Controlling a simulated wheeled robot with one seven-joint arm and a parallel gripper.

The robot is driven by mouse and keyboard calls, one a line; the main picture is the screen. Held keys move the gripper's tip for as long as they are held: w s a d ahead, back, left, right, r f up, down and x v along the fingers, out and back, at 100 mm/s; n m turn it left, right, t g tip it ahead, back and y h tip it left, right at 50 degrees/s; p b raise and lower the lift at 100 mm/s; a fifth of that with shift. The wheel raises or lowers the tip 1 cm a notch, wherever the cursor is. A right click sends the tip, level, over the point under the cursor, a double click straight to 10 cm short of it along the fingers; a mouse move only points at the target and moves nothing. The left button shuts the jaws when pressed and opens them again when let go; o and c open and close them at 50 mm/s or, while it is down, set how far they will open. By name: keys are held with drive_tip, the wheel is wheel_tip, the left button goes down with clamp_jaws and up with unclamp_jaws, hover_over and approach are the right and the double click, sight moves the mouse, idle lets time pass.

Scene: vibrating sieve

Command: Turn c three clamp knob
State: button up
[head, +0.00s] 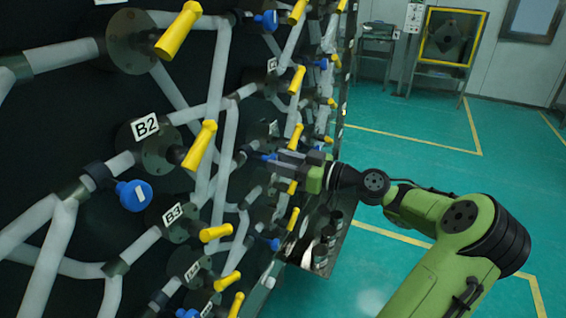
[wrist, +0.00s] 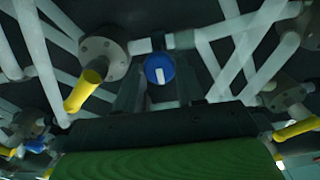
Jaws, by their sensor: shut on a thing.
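A round blue knob with a white bar (wrist: 160,68) sits in the middle of the wrist view, on a short grey pipe fitting. My gripper (wrist: 158,84) is shut on it, with one dark finger on each side. In the head view my gripper (head: 278,157) reaches left to the pipe wall, and a bit of the blue knob (head: 266,157) shows at its fingertips. The label beside this knob is too small or hidden to read, so I cannot confirm it as C three.
A yellow handle (wrist: 83,91) on a round flange stands just left of the knob in the wrist view. White pipes cross the dark panel around it. In the head view, another blue knob (head: 134,195) is near the B2 label (head: 145,126).

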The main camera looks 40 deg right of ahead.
drive_tip(key=shift+r+m+p, duration=0.1)
drive_tip(key=shift+m+p, duration=0.3)
drive_tip(key=shift+p, duration=0.1)
drive_tip(key=m+p, duration=0.3)
drive_tip(key=shift+r, duration=0.15)
drive_tip(key=m+p, duration=0.6)
drive_tip(key=shift+d+p, duration=0.15)
drive_tip(key=shift+p, duration=0.25)
drive_tip(key=m+p, duration=0.4)
drive_tip(key=shift+m, duration=0.4)
drive_tip(key=m+p, duration=0.4)
drive_tip(key=m, duration=0.1)
drive_tip(key=shift+f+p, duration=0.35)
drive_tip(key=shift+f, duration=0.05)
drive_tip(key=shift+m, duration=0.3)
drive_tip(key=o, duration=1)
